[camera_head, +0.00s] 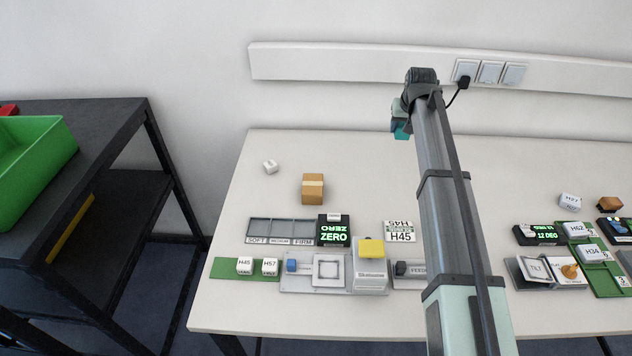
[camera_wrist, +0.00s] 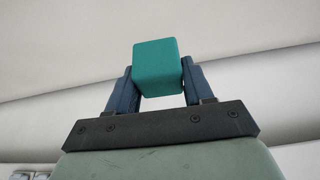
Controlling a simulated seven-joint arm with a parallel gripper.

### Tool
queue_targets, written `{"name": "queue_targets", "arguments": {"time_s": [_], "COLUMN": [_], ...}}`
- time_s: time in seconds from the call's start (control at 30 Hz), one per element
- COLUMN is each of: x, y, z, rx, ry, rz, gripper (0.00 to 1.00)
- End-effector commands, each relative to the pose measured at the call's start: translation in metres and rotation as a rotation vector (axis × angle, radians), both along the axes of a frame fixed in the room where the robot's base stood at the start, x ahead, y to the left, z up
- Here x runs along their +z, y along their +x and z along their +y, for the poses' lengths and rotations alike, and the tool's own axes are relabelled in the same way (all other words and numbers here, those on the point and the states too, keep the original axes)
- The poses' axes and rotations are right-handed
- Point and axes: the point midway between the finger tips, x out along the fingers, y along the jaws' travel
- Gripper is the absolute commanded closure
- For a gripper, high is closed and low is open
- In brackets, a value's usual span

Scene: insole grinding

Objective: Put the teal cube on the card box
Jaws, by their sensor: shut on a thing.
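The teal cube (camera_wrist: 157,68) is between the two dark blue fingers of my gripper (camera_wrist: 158,88) in the wrist view, and the fingers touch its sides. In the head view my gripper (camera_head: 400,122) is raised at the back of the table, with the teal cube (camera_head: 402,131) showing at its lower end. The card box (camera_head: 312,189), a small brown box with a paler tape band, stands on the table to the left of the gripper. Its top looks bare. My arm hides part of the table.
A small white block (camera_head: 270,167) lies left of the card box. More devices stand at the right. The table between box and gripper is clear.

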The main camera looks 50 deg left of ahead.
Motion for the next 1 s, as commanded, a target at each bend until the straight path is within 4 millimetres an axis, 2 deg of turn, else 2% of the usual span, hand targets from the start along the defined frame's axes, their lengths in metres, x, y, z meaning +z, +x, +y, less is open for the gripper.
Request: {"name": "queue_targets", "arguments": {"time_s": [0.03,0.2,0.4,0.5,0.67,0.77,0.9,1.0], "x": [0.004,0.014,0.028,0.033,0.041,0.044,0.041,0.038], "y": [-0.018,-0.079,-0.157,-0.196,-0.251,-0.277,-0.291,-0.296], "z": [0.017,0.061,0.099,0.111,0.117,0.111,0.089,0.083], "rx": [0.027,0.107,0.200,0.245,0.308,0.343,0.373,0.397], "ry": [0.000,-0.001,0.001,0.000,0.000,0.000,-0.001,-0.001], "rz": [-0.001,0.001,-0.001,0.000,-0.001,0.000,0.001,0.001], "gripper": [0.77,0.77,0.77,0.77,0.77,0.77,0.77,0.77]}}
